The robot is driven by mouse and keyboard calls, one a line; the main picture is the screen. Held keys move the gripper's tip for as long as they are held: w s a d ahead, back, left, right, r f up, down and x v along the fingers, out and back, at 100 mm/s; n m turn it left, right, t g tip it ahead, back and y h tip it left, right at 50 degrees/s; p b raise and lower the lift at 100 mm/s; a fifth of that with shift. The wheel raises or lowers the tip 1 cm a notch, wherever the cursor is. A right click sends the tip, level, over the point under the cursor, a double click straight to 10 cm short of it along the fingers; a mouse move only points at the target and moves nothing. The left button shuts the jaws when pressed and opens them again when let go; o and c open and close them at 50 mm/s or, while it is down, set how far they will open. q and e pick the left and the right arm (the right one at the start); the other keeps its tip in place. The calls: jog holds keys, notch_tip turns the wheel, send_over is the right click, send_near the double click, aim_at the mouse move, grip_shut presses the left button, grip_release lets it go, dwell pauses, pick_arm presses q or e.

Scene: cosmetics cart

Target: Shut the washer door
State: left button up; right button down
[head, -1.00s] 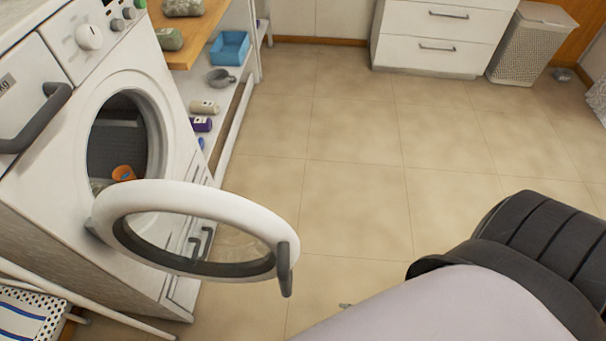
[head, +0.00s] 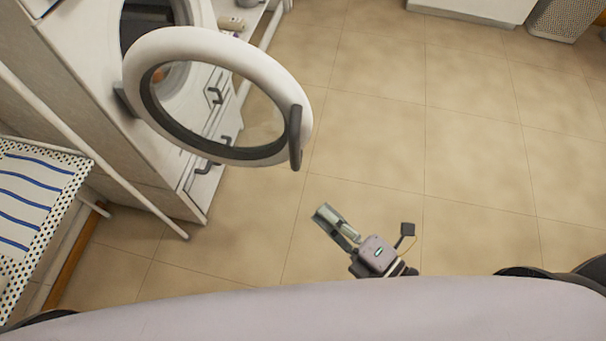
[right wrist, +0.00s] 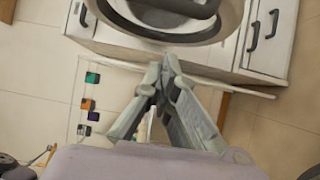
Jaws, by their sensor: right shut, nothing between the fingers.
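The washer (head: 105,95) stands at the upper left in the head view. Its round white door (head: 193,45) is swung wide open on the left hinge, with a dark handle (head: 296,138) on its right edge. The drum opening is partly visible behind it. My right gripper (head: 324,213) is low in front of the washer, below the door handle and apart from it. It is shut and empty. In the right wrist view the gripper (right wrist: 160,70) points toward the washer front, with the door ring (right wrist: 150,33) above its fingertips. My left gripper is not in view.
A drying rack (head: 120,170) with a striped cloth (head: 32,200) stands to the left of the washer. Drawers with dark handles (head: 210,165) sit at the washer's lower right. The tiled floor (head: 420,130) to the right is clear.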

jog(key=w+a+p, duration=0.1)
jog(key=w+a, duration=0.4)
jog(key=w, duration=0.5)
jog(key=shift+p, duration=0.4)
jog(key=shift+d, duration=0.2)
